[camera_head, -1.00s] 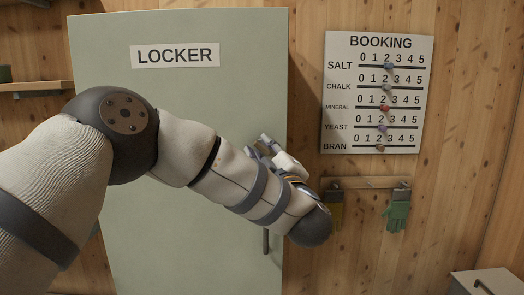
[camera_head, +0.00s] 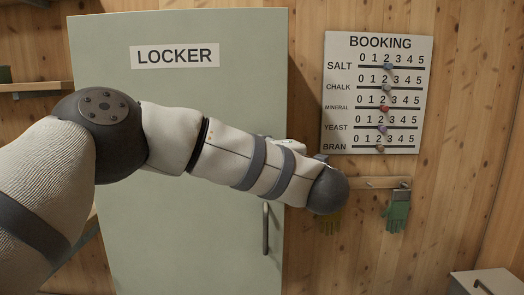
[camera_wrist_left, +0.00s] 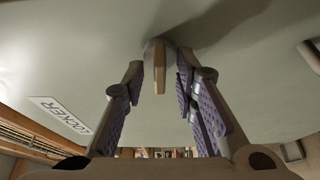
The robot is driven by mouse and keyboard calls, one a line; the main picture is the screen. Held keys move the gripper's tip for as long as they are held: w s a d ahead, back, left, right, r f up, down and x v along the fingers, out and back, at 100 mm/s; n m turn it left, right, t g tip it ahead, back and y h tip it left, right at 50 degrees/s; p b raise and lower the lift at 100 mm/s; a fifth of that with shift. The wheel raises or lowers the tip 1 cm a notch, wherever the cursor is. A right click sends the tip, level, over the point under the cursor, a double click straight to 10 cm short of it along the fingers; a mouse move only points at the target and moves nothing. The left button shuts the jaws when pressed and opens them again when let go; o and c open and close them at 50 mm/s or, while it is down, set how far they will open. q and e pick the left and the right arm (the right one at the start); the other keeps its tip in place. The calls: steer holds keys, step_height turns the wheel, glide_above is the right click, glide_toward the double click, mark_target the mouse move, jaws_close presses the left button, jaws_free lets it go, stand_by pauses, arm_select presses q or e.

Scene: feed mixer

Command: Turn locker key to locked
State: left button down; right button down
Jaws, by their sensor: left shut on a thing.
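The pale green locker (camera_head: 190,85) fills the middle of the head view, with a LOCKER sign (camera_head: 175,55) on its door. Its door is shut. In the left wrist view the locker key (camera_wrist_left: 158,65) stands out from the door face, with a tan grip and a round grey base. My left gripper (camera_wrist_left: 158,80) has its two padded fingers on either side of the key and is shut on it; the exact contact is hard to see. In the head view my left arm hides the key and most of the gripper. My right gripper is not in view.
A vertical door handle (camera_head: 265,228) sits below my left forearm. The booking board (camera_head: 372,92) hangs on the wooden wall to the right. Gloves (camera_head: 397,212) hang from a rail (camera_head: 372,183) below it, close to my left elbow or wrist joint.

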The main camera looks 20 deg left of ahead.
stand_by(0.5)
arm_select(q)
steer(key=c, duration=1.4)
jaws_free()
steer(key=v, duration=1.2)
steer(key=shift+r, duration=0.1)
